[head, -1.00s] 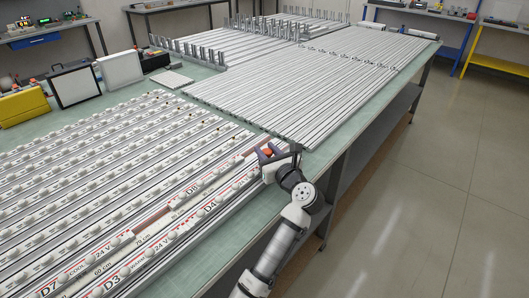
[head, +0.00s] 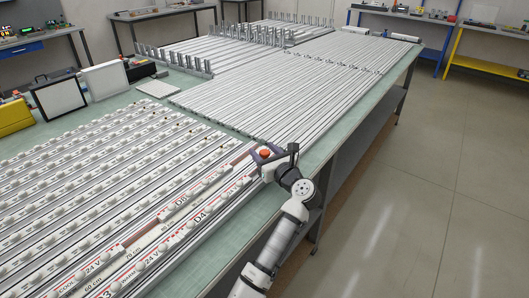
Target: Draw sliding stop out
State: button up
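My gripper (head: 263,158) is at the right-hand ends of the front labelled rails, close above the bench edge. Dark grey-purple parts and a small orange-red piece (head: 265,153) show at its tip. I cannot tell whether this orange piece belongs to the gripper or to a sliding stop. The fingers are small and partly hidden, so their opening is unclear. No sliding stop can be made out for certain. The front rails (head: 198,219) carry white knobs and printed labels such as D4 and 24 V, with a reddish-brown strip running between them.
Many long grey rails (head: 290,90) cover the bench behind, with upright metal posts (head: 172,58) on some. A black-framed white case (head: 59,97) and a yellow case (head: 14,117) stand at left. A strip of green bench top (head: 215,243) is bare in front. The floor at right is clear.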

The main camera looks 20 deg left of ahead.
jog(key=b+v, duration=0.3)
jog(key=v, duration=0.9)
jog(key=shift+s+d+f, duration=0.1)
jog(key=shift+s+d, duration=0.55)
jog(key=shift+s, duration=0.05)
